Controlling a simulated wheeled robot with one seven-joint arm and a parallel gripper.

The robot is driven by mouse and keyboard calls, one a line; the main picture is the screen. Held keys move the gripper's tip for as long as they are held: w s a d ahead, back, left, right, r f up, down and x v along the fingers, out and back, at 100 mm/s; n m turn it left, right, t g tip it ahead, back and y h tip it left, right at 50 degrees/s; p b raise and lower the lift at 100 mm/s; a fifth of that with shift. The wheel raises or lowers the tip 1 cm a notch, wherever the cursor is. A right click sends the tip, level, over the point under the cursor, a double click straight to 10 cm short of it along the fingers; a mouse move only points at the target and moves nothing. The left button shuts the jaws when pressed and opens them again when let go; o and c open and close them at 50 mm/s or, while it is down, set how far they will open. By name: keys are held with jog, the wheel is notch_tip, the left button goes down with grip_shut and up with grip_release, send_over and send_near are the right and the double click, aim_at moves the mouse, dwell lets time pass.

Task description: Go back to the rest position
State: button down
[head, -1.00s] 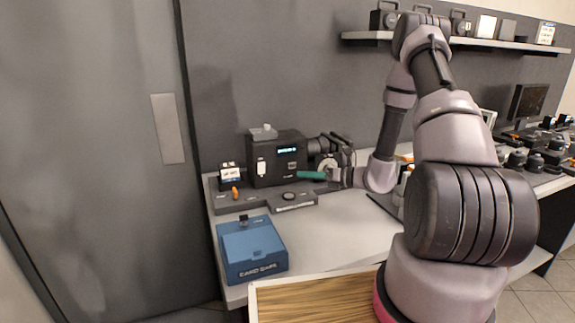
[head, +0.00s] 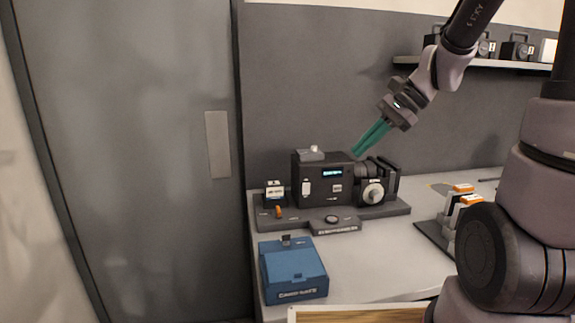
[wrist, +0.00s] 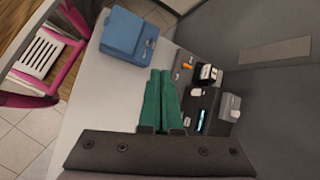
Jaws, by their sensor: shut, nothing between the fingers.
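My gripper (head: 366,143) has green fingers that are closed together with nothing between them. In the head view it is raised above the right part of the black camera (head: 322,180), pointing down and to the left, apart from it. The green fingers also show in the wrist view (wrist: 160,92), side by side. The camera has a lit display and a lens facing right, and it stands on a grey base (head: 380,213) on the table.
A blue card-safe box (head: 292,270) sits at the table's front left. A grey table (head: 385,255) has free room right of it. White and orange items (head: 455,203) stand on a dark mat at right. A wall shelf (head: 480,65) holds several devices. A grey door (head: 130,150) is at left.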

jog(key=s+d+r+n+t+h, duration=0.6)
jog(key=s+d+r+n, duration=0.1)
jog(key=s+r, duration=0.2)
jog(key=shift+d+r+n, duration=0.3)
jog(key=shift+r+n, duration=0.1)
jog(key=shift+r, duration=0.2)
jog(key=shift+s, duration=0.1)
dwell(0.7)
